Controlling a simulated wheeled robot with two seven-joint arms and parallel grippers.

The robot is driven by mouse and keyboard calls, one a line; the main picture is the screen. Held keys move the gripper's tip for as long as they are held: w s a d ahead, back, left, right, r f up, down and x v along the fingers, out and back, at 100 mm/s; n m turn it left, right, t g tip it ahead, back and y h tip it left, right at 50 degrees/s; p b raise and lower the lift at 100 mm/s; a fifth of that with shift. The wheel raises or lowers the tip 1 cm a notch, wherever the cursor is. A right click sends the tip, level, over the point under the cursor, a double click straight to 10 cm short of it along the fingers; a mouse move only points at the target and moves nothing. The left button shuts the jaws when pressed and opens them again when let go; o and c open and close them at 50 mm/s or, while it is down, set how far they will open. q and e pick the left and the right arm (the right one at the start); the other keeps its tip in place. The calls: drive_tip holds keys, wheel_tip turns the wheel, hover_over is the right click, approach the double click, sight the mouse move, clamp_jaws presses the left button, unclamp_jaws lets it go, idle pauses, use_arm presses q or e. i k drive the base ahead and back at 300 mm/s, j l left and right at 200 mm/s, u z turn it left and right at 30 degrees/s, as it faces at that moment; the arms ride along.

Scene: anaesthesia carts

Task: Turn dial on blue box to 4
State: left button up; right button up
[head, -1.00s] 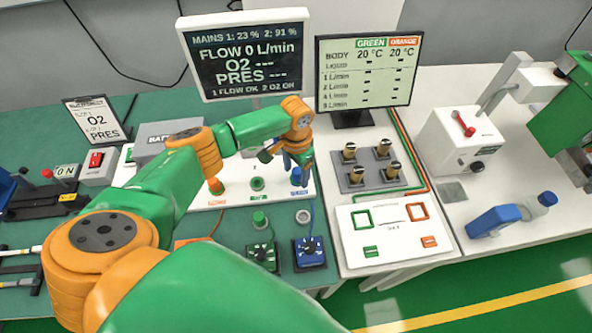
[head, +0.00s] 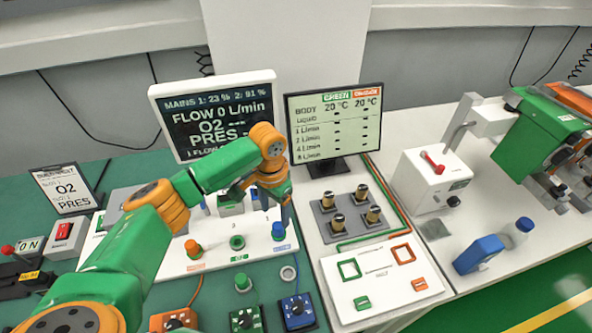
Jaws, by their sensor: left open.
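The blue box (head: 297,311) with its dial is at the bottom of the head view, on the front edge of the green table. A white pointer and marks show on its face, but the setting is too small to read. A blue cable runs up from it. My left gripper (head: 262,203) is open, its fingers pointing down over the white panel (head: 213,253), behind and above the blue box and apart from it. Nothing shows between its fingers. My right gripper is not in view.
A green dial box (head: 247,319) and an orange one (head: 174,320) stand left of the blue box. Green, orange and blue (head: 278,231) knobs stand on the panel. Two screens (head: 215,112) (head: 336,122) stand behind. A white table (head: 385,318) lies to the right.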

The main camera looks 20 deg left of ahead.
sight(298, 307)
drive_tip(key=k, duration=1.5)
